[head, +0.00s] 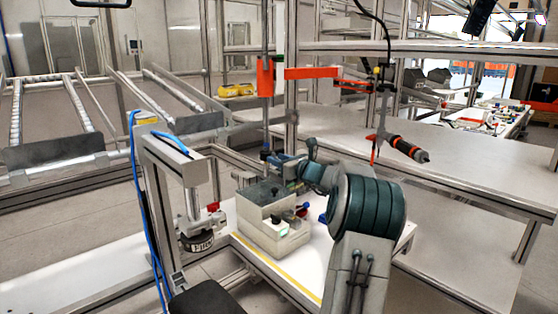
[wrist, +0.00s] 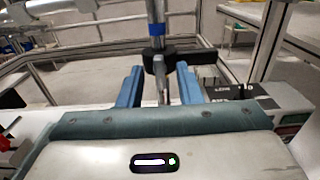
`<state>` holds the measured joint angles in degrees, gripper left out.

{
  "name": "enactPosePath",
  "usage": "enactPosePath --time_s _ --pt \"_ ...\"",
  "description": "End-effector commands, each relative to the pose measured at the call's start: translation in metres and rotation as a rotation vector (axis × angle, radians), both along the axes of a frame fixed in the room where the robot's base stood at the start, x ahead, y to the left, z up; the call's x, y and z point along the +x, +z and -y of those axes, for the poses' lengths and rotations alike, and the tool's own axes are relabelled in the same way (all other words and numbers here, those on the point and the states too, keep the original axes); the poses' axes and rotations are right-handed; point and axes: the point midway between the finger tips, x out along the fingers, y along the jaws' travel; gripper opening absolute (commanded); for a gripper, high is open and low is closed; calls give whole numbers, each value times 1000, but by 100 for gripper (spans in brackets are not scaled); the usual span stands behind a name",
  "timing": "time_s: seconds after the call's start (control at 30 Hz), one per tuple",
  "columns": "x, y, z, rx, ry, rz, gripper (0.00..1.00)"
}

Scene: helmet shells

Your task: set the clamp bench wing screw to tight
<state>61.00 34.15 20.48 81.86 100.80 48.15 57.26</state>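My gripper (wrist: 160,80) is open in the wrist view, its two blue fingers apart and pointing at an upright metal post (wrist: 156,22). A black cross-piece (wrist: 205,57) sits on the post just beyond the fingertips. A small grey metal part (wrist: 161,75) hangs below it, between the fingers in the picture; it may be the wing screw, but its shape is too small to tell. I cannot tell whether anything touches it. In the head view, my gripper (head: 284,163) is beside the post's lower end, above the bench, and the screw cannot be made out.
A beige box unit (head: 270,215) with a black knob stands on the white bench top (head: 313,268), close under my arm. A press frame (head: 147,190) with a blue hose stands left. An orange bracket (head: 310,72) and a hanging screwdriver (head: 407,149) are above and right.

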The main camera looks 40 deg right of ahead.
Motion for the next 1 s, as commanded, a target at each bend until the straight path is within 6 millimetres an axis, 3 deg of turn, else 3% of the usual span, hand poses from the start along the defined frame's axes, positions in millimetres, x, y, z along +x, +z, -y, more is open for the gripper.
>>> enactPosePath --time_s 0.27,0.4,0.77,1.0 --pt "2 0 0 0 1 1 32" --pt "2 0 0 0 0 1 0" --pt "1 -1 -1 -28 0 3 0" --pt "1 -4 -1 -148 1 14 0"
